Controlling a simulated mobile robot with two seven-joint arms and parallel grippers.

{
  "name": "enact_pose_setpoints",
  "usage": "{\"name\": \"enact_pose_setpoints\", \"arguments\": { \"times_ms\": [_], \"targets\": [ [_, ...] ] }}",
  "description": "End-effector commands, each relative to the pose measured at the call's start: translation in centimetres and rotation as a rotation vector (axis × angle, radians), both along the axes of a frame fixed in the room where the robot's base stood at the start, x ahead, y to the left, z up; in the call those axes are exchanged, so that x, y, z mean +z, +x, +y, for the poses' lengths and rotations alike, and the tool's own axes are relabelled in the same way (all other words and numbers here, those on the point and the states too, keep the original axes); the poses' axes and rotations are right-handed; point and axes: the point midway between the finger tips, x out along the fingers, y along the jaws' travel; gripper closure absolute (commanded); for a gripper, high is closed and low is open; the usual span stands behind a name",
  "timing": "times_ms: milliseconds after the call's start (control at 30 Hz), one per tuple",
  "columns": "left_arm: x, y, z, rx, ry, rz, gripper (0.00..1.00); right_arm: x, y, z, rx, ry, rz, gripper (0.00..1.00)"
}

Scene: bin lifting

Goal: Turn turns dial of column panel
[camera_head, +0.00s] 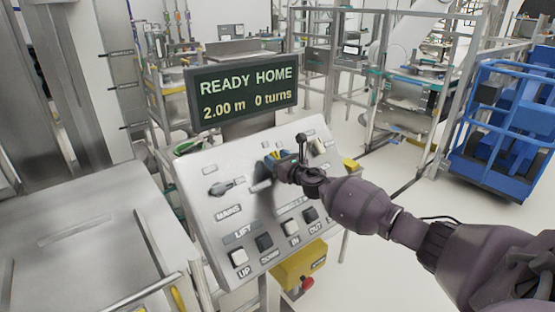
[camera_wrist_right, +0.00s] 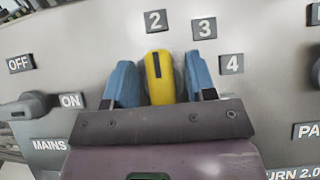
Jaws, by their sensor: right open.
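The turns dial is a yellow knob (camera_wrist_right: 163,85) with a black pointer line, on the grey column panel (camera_head: 215,205). In the wrist view the line points up at the label 2 (camera_wrist_right: 156,21). My right gripper (camera_head: 274,162) is open, its two blue fingers on either side of the knob; whether they touch it I cannot tell. In the head view the gripper mostly hides the dial. The display (camera_head: 243,93) above the panel reads READY HOME, 2.00 m, 0 turns. My left gripper is not in view.
The MAINS switch (camera_head: 221,188) is left of the dial. The UP button (camera_head: 239,257) and several other push buttons line the panel's lower edge. A yellow box with a red button (camera_head: 307,283) hangs below. A blue cage (camera_head: 500,130) stands at right.

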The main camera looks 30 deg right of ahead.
Motion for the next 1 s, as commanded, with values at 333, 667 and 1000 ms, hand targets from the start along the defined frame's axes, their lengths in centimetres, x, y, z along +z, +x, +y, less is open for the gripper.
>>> {"name": "enact_pose_setpoints", "arguments": {
  "times_ms": [333, 667, 1000],
  "targets": [
    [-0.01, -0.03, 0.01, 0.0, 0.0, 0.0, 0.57, 0.0, -0.02, 0.0, -0.001, 0.001, 0.0, 0.81],
    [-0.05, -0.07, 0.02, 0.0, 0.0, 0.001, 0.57, 0.0, -0.02, -0.03, -0.053, 0.064, 0.005, 0.81],
    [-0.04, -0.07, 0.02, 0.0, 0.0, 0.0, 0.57, -0.12, -0.05, -0.14, -0.228, 0.274, 0.024, 0.81]
  ]
}}
